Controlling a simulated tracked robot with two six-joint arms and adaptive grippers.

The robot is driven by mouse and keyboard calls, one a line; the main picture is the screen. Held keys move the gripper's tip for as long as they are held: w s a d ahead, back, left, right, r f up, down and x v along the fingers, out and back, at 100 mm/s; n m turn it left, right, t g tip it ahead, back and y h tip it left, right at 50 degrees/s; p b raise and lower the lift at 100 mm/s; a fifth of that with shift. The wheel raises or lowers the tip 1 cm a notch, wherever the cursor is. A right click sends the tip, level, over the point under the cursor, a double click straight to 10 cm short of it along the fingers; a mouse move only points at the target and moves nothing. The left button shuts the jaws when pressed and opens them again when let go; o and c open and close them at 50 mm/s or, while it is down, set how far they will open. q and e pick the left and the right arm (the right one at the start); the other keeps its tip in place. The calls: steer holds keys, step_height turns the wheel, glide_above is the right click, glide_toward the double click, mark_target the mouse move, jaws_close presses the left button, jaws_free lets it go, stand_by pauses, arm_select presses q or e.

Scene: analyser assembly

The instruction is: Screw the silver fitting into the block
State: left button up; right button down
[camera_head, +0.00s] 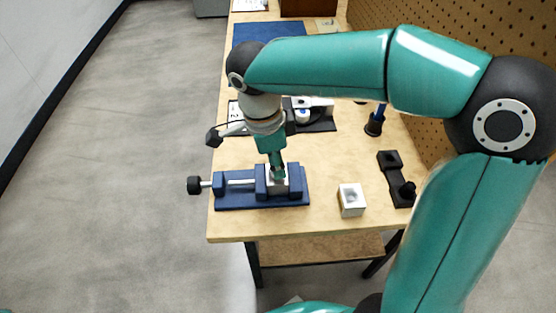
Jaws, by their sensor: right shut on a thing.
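A blue vise (238,200) sits near the front left edge of the bench and holds a grey block (296,180) in its jaws. My right gripper (278,170) points straight down over the block, its fingertips at the top of the block. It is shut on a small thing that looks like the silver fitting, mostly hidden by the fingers. I cannot tell how deep the fitting sits in the block. My left gripper is out of view.
A white open cube (351,209) stands right of the vise. A black fixture (390,168) lies further right. A black holder (374,125) with a blue tool stands behind. A blue mat (252,32) lies at the back, and a pegboard (480,30) runs along the right.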

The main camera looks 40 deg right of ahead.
steer(key=m, duration=0.4)
steer(key=shift+g, duration=0.3)
steer(key=shift+c, duration=1.2)
jaws_free()
steer(key=shift+w, duration=0.1)
steer(key=shift+r+p, duration=2.05)
steer(key=shift+r, duration=0.5)
